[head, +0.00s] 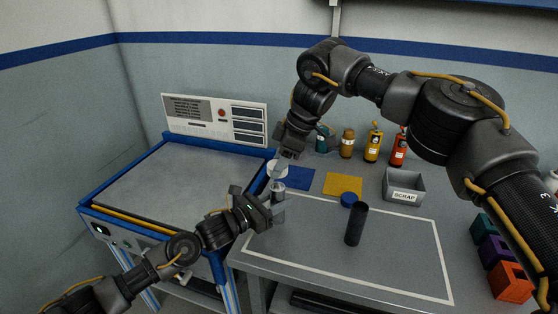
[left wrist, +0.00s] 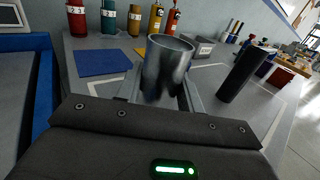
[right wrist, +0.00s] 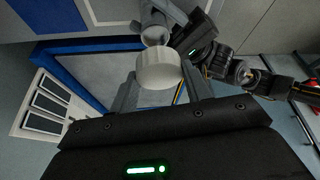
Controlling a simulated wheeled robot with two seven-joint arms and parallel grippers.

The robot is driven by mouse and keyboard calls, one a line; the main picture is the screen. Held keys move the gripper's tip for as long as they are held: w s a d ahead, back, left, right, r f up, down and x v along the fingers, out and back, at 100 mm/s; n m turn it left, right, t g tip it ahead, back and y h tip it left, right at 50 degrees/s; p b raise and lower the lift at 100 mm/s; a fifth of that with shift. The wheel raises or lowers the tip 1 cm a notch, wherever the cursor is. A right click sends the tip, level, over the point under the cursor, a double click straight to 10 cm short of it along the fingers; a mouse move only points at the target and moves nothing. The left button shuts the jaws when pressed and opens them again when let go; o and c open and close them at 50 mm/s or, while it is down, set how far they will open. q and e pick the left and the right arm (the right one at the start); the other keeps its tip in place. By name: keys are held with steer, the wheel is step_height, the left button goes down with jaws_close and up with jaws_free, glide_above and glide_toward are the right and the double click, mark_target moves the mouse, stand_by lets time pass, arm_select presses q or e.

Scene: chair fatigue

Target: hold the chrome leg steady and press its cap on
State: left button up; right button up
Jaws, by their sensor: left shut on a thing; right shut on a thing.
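The chrome leg (head: 278,193) is a short shiny tube with an open upper end, clear in the left wrist view (left wrist: 168,65). My left gripper (head: 270,208) is shut on it and holds it roughly upright at the table's left edge. The white cap (right wrist: 160,70) is a short, pale round piece. My right gripper (right wrist: 160,92) is shut on it, and it shows in the head view (head: 277,170) just above the leg's open end. The leg (right wrist: 155,32) also appears beyond the cap in the right wrist view. The cap is not seated on the leg; the exact gap is unclear.
A dark tube (head: 356,225) stands on the table with a blue disc (head: 348,200) behind it. A blue mat (head: 295,178), a yellow mat (head: 343,184), several bottles (head: 372,143) and a SCRAP bin (head: 403,187) lie farther back. A blue-framed machine (head: 180,185) stands left.

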mark_target(277, 186)
steer(key=shift+f, duration=1.85)
steer(key=shift+f, duration=0.2)
steer(key=shift+f, duration=0.35)
steer(key=shift+f, duration=0.25)
steer(key=shift+f, duration=0.7)
steer(key=o, duration=1)
